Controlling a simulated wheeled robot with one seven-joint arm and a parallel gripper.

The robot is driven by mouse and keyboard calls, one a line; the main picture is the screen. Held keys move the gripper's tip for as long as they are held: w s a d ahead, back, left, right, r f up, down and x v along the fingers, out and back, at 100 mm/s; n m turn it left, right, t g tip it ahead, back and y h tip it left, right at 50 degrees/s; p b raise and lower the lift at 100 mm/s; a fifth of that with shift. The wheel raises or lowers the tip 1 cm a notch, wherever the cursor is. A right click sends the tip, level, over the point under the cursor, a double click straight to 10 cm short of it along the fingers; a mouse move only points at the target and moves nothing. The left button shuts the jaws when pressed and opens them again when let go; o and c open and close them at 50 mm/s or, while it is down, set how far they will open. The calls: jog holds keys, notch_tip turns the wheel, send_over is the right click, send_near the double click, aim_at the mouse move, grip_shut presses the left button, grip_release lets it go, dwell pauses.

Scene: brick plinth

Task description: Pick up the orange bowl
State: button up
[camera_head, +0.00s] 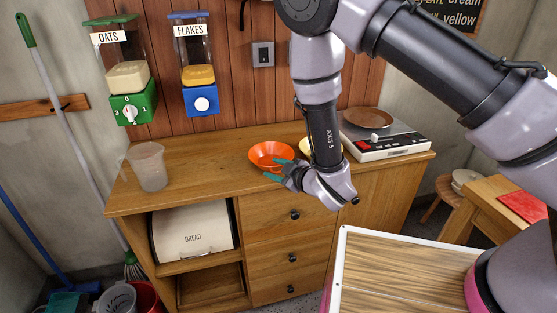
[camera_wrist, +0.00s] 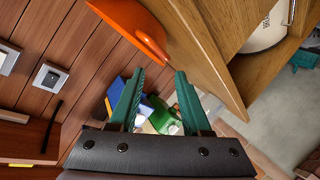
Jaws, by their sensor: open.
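The orange bowl (camera_head: 268,153) sits upright on the wooden counter, left of my arm. My gripper (camera_head: 275,169) is open at the bowl's front right side, with its teal fingers reaching toward the rim. In the wrist view the orange bowl (camera_wrist: 130,20) shows at the top, cut by the frame edge. The fingers of my gripper (camera_wrist: 160,73) are spread there with nothing held between them, and the bowl's rim lies just beyond the tips. I cannot tell whether a finger touches the bowl.
A yellow dish (camera_head: 305,146) is partly hidden behind my arm. A clear cup (camera_head: 148,166) stands at the counter's left. A scale with a brown plate (camera_head: 368,118) is at the right. Oats (camera_head: 128,75) and flakes (camera_head: 198,75) dispensers hang behind. The counter between cup and bowl is clear.

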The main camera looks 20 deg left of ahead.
aim_at(263, 166)
jog(key=x, duration=0.9)
jog(key=shift+w+a+f, duration=0.1)
jog(key=shift+f, duration=0.05)
jog(key=shift+c, duration=0.3)
grip_shut()
dwell(0.9)
